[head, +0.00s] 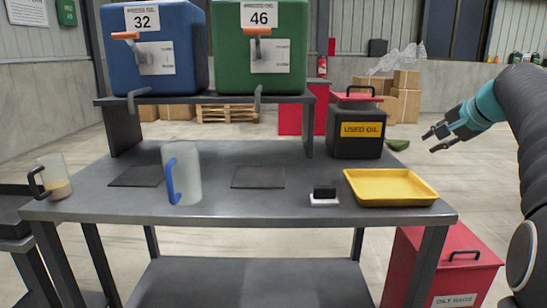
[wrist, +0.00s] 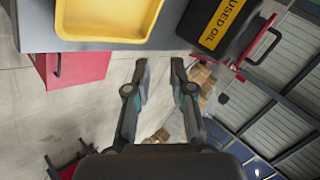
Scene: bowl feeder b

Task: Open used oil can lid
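The used oil can (head: 356,130) is a black box with a yellow "USED OIL" label. It stands at the back right of the grey table. Its red lid (head: 357,97) lies closed on top, with a dark handle. In the wrist view the can (wrist: 222,25) is at the upper right, with part of the red lid (wrist: 262,42) along its right side. My gripper (head: 431,140) is open and empty, in the air to the right of the can and apart from it. Both fingers also show in the wrist view (wrist: 158,68), with a gap between them.
A yellow tray (head: 389,203) lies at the table's right end, in front of the can. A small black-and-white block (head: 323,197) and a clear jug (head: 187,175) stand farther left. A red oily rags bin (head: 470,262) is on the floor at right. Blue (head: 155,47) and green (head: 261,47) containers stand on the shelf.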

